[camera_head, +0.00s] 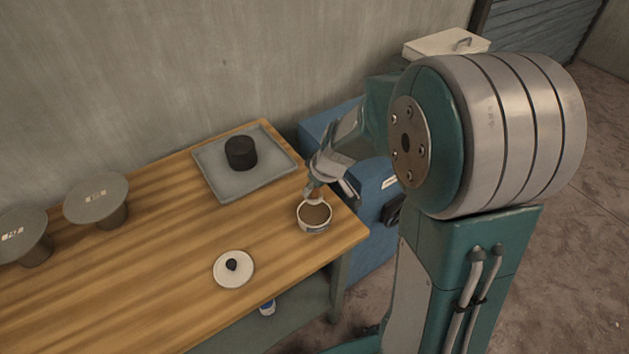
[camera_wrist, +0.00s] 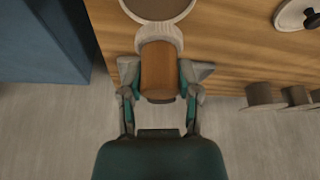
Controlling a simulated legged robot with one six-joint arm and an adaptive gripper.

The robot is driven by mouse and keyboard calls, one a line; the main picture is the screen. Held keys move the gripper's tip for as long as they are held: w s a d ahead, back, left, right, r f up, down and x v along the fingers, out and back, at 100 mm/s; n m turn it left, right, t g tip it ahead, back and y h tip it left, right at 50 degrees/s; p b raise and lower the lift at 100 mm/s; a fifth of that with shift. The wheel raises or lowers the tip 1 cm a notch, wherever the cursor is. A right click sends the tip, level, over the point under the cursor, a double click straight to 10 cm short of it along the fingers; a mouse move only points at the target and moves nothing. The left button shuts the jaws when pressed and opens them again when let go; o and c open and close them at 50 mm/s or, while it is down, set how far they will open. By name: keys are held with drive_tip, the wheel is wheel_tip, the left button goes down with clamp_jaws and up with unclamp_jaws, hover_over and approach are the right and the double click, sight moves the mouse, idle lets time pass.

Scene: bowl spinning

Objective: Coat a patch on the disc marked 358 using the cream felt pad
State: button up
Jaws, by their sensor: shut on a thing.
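My gripper (camera_wrist: 160,78) is shut on the brown handle (camera_wrist: 158,68) of the cream felt pad (camera_wrist: 158,36). In the head view, my gripper (camera_head: 320,183) is at the right end of the table, with the pad (camera_head: 314,199) down at the far rim of a pale bowl (camera_head: 314,229) of brown stuff. I cannot tell whether the pad touches the contents. Two grey discs on short posts stand at the left, a nearer-to-middle one (camera_head: 96,200) and one at the picture's edge (camera_head: 18,232). Their white markings are too small to read surely, so I cannot tell which is 358.
A grey tray (camera_head: 207,176) holding a black cylinder (camera_head: 241,152) lies at the back of the wooden table (camera_head: 150,275). A white lid with a dark knob (camera_head: 233,272) lies at the front. A blue cabinet (camera_head: 372,190) stands past the table's right end.

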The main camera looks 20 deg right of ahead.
sight(317, 196)
drive_tip(key=shift+f, duration=2.75)
drive_tip(key=shift+f, duration=0.5)
drive_tip(key=shift+r, duration=3.55)
